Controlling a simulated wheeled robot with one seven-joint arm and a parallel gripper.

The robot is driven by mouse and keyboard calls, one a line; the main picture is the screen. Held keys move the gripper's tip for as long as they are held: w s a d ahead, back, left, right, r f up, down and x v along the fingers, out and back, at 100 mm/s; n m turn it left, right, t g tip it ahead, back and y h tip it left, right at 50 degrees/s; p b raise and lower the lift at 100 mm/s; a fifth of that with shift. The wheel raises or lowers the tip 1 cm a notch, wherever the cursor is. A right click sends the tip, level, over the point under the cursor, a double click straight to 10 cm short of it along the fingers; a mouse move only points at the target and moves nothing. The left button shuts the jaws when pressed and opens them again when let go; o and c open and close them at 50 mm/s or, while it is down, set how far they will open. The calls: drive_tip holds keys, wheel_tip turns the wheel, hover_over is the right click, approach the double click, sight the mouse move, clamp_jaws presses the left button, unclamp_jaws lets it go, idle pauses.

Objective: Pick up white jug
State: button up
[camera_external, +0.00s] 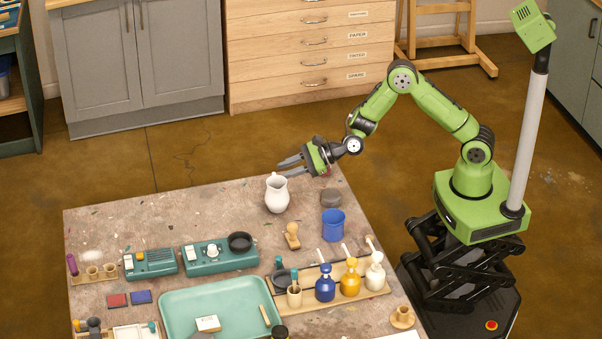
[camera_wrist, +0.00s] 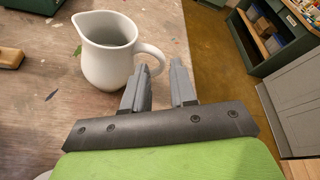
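The white jug (camera_external: 277,194) stands upright on the far part of the table, near its back edge. In the wrist view the jug (camera_wrist: 106,58) is at the upper left, its spout to the left and its handle to the right, beside the fingers. My gripper (camera_external: 286,167) is just above and behind the jug in the external view.
A grey stone-like lump (camera_external: 331,196) and a blue cup (camera_external: 333,223) stand right of the jug. A wooden stamp-like piece (camera_external: 292,236) is in front. Teal devices (camera_external: 219,256), a teal tray (camera_external: 215,309) and several flasks (camera_external: 350,279) fill the nearer table. The table left of the jug is clear.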

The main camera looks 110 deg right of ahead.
sight(274, 175)
drive_tip(key=b+x, duration=0.1)
drive_tip(key=x, duration=0.4)
drive_tip(key=shift+f, duration=0.15)
clamp_jaws()
